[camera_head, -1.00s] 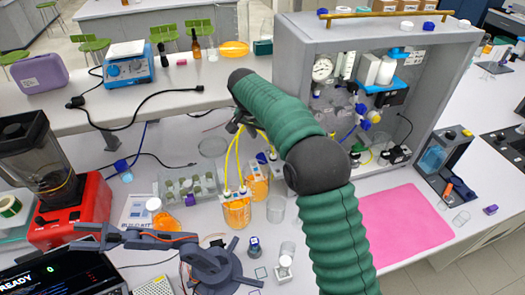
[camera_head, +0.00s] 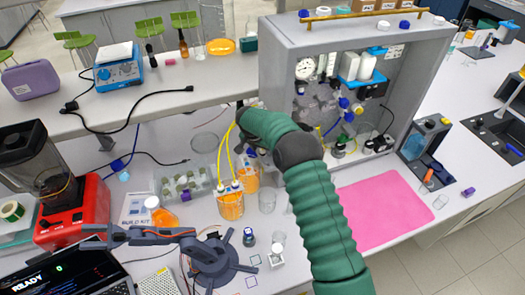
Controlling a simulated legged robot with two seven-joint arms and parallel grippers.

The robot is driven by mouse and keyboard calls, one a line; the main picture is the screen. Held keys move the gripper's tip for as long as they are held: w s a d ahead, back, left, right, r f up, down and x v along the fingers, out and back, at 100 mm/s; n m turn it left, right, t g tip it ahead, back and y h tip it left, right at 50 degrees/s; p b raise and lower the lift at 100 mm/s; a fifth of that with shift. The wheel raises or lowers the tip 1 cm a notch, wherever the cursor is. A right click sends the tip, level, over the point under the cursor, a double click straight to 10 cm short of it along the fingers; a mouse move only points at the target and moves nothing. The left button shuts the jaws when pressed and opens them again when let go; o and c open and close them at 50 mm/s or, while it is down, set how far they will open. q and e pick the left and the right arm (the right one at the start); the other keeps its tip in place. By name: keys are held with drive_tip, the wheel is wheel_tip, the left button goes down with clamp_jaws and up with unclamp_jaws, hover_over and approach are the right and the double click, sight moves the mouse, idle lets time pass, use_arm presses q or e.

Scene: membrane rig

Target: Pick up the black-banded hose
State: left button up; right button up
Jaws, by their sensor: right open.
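Two yellow hoses rise from the lids of beakers of orange liquid, the front beaker (camera_head: 231,205) and the one behind it (camera_head: 249,178). The left yellow hose (camera_head: 221,158) arcs up towards my right gripper (camera_head: 241,128). A black band on either hose is too small to make out. My right gripper is at the end of my green-sleeved arm, above the beakers and close to the hoses' upper ends. It is open, and its fingers are mostly hidden by my wrist; contact with a hose cannot be told. My left gripper is not in view.
A grey cabinet rig (camera_head: 275,80) stands behind my arm, with a pink mat (camera_head: 385,208) to the right. A clear tray of vials (camera_head: 183,184) is left of the beakers. A grey jointed device (camera_head: 210,262) and empty glass (camera_head: 267,202) stand in front.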

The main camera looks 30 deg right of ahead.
drive_tip(key=shift+f, duration=0.35)
drive_tip(key=shift+w+f, duration=0.15)
drive_tip(key=shift+w, duration=0.1)
drive_tip(key=c, duration=0.5)
drive_tip(key=shift+s+d, duration=0.1)
drive_tip(key=shift+s, duration=0.1)
clamp_jaws()
drive_tip(key=shift+w, duration=0.1)
